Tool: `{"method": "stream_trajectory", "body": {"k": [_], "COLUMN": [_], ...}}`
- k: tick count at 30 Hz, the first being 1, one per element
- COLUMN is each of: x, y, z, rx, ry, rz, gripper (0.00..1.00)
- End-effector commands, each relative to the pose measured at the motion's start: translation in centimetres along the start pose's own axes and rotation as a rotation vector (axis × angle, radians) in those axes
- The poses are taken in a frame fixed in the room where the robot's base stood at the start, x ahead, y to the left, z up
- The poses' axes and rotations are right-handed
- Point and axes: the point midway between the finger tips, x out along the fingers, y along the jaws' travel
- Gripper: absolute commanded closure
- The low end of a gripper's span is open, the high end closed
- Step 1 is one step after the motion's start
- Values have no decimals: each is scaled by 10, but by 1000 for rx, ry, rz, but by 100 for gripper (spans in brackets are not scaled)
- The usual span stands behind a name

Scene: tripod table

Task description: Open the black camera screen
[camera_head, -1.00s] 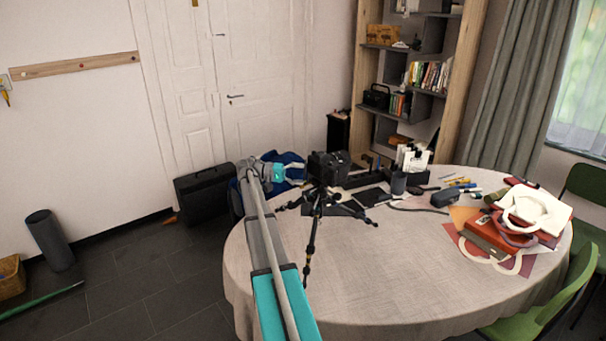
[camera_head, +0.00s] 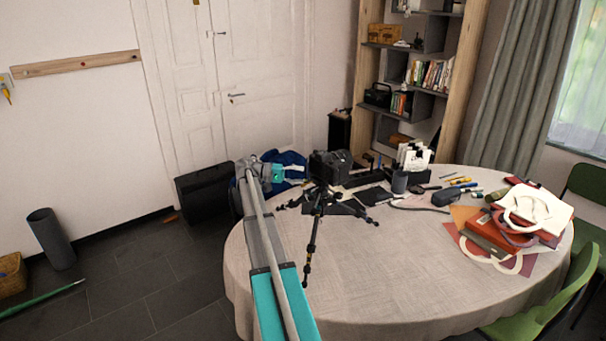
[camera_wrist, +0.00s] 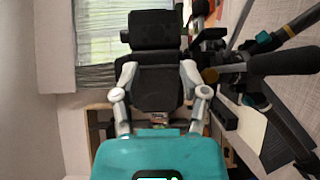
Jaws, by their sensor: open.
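The black camera (camera_head: 330,166) sits on top of a black tripod (camera_head: 314,222) that stands on the round table. In the head view, my gripper (camera_head: 284,174) is just left of the camera, with a small gap between them. In the wrist view, my gripper (camera_wrist: 159,72) is open, its two pale fingers spread left and right. The black camera (camera_wrist: 154,31) shows as a dark boxy shape beyond and between the fingers. The tripod (camera_wrist: 268,62) shows to its right. I cannot tell the angle of the screen, and contact with the fingers is unclear.
The round table (camera_head: 380,290) has a light cloth and a clear front. Red boxes and a white bag (camera_head: 537,212) are at the right. A black case (camera_head: 204,194) stands on the floor.

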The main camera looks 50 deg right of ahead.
Motion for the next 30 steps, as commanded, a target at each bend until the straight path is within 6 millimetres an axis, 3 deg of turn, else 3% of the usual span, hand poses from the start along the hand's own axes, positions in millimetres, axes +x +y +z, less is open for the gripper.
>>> {"method": "stream_trajectory", "body": {"k": [1,7,14,20,30], "x": [-4,-32,-95,-151,-229], "y": [-3,-27,-79,-122,-176], "z": [6,40,116,194,354], "rx": [-6,-60,-183,-308,-546], "ry": [12,99,281,436,656], "rz": [-15,-136,-391,-627,-1026], "gripper": [64,100,100,100,100]}}
